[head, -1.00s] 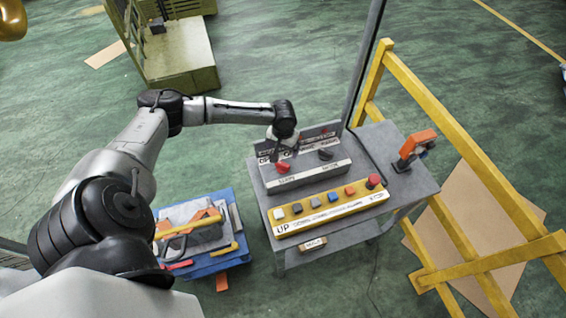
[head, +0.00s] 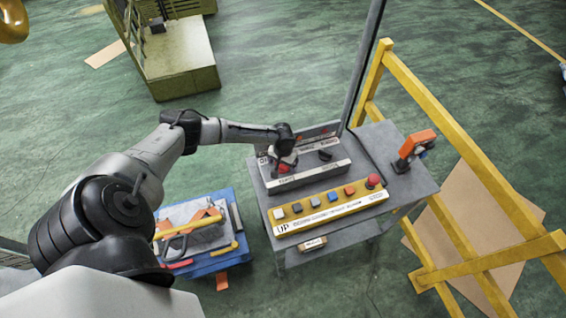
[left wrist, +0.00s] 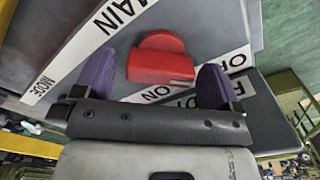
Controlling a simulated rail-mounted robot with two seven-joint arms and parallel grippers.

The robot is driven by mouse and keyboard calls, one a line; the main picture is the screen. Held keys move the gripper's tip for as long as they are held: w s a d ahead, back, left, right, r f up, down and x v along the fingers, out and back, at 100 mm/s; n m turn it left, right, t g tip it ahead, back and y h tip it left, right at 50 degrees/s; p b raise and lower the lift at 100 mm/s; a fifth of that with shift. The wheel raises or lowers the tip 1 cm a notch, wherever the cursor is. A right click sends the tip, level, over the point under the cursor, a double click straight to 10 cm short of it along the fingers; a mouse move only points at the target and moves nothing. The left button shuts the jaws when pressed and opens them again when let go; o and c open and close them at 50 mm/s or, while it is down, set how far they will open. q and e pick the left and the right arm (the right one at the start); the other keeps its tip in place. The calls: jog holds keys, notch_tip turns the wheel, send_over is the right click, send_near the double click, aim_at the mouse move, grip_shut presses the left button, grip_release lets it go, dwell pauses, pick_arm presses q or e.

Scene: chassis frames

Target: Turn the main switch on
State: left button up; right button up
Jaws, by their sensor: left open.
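The main switch is a red knob (left wrist: 160,62) on a grey sloped panel, below a white MAIN label (left wrist: 122,12) in the left wrist view. A strip with ON and OFF lettering runs behind it. My left gripper (left wrist: 158,78) is open, with one purple finger on each side of the knob and gaps to both. In the head view the knob (head: 284,168) is partly hidden under my left gripper (head: 284,158). A black knob (head: 325,155) sits to its right on the same switch box (head: 310,176). My right gripper is not in view.
A yellow button box (head: 330,213) with several coloured buttons and a red stop button (head: 374,181) stands in front on the grey cart (head: 398,205). An orange-handled device (head: 415,145) is at the cart's right. A yellow railing (head: 455,150) stands beyond; a blue tool pallet (head: 205,262) lies left.

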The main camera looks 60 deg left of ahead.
pick_arm(q)
jog(key=c, duration=0.9)
